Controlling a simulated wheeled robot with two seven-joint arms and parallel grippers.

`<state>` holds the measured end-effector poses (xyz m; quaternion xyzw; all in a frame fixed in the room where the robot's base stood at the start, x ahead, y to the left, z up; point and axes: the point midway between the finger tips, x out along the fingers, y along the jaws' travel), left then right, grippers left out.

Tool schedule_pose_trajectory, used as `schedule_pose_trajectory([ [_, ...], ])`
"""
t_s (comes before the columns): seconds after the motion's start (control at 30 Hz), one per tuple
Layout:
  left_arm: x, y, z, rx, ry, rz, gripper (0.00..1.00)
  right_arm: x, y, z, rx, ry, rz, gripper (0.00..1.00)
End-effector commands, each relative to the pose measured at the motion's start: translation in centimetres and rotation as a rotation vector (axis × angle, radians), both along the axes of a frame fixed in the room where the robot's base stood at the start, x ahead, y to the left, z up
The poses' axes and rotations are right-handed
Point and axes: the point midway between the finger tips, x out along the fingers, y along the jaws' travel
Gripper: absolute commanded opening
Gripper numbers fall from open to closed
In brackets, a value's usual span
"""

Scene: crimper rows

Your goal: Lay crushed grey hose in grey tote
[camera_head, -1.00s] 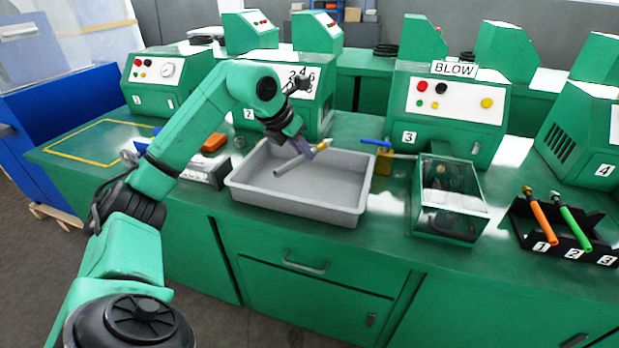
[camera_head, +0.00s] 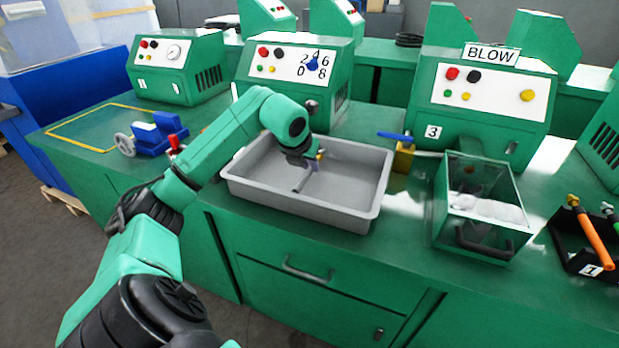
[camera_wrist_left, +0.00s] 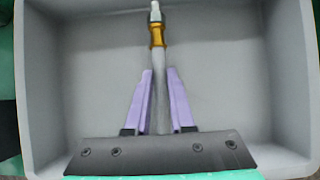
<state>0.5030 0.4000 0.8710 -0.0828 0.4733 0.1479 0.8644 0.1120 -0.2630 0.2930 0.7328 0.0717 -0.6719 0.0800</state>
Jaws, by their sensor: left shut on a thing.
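The grey tote (camera_head: 302,210) stands on the green bench, its open top facing up. My left gripper (camera_head: 312,168) is down inside the tote, shut on the grey hose (camera_head: 301,183). In the left wrist view the grey hose (camera_wrist_left: 160,70) runs between the two purple fingers of my left gripper (camera_wrist_left: 160,95), with a brass fitting and a pale tip at its far end. The tote floor (camera_wrist_left: 225,70) lies behind it. I cannot tell whether the hose touches the floor. Part of the hose is hidden by the gripper. My right gripper is not in view.
A blue vice (camera_head: 157,133) is left of the tote. A brass valve with a blue handle (camera_head: 403,157) and a clear-lidded green box (camera_head: 482,205) are to the right. A rack with an orange-handled tool (camera_head: 592,237) is at far right. Numbered machines stand behind.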

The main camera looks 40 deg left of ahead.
Motion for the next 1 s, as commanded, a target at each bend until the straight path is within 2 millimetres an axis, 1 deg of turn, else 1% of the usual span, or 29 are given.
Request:
schedule_pose_trajectory([
  [0.03,-0.1,0.0,-1.2,-0.001,0.004,-0.001,0.0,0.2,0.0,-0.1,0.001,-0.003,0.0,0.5],
  [0.13,0.0,-0.1,-2.8,-0.001,0.003,-0.001,0.0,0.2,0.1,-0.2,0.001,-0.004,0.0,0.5],
  [0.2,0.0,0.0,-3.1,0.0,0.001,-0.001,0.0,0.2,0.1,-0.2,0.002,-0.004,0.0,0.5],
  [0.33,0.0,0.0,-3.0,0.0,0.001,-0.001,0.0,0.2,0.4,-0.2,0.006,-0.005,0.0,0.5],
  [0.37,0.0,0.0,-3.1,0.0,0.002,-0.001,0.25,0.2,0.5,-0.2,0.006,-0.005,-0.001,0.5],
  [0.4,0.0,0.0,-3.1,0.0,0.002,-0.001,0.41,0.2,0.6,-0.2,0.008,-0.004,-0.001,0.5],
  [0.43,0.0,0.0,-3.1,0.0,0.002,-0.001,0.52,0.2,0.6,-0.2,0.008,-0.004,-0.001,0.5],
  [0.77,-0.1,0.0,-2.9,0.001,0.001,-0.002,0.52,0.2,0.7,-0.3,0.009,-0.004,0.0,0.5],
  [0.87,-0.6,-0.1,-1.9,0.003,-0.002,-0.002,0.52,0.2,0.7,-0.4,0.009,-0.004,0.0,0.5],
  [0.97,-1.7,-0.6,-0.2,0.006,-0.001,-0.003,0.52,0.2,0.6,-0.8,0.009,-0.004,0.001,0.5],
  [1.0,-2.3,-0.7,0.8,0.006,-0.002,-0.002,0.52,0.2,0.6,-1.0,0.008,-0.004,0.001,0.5],
])
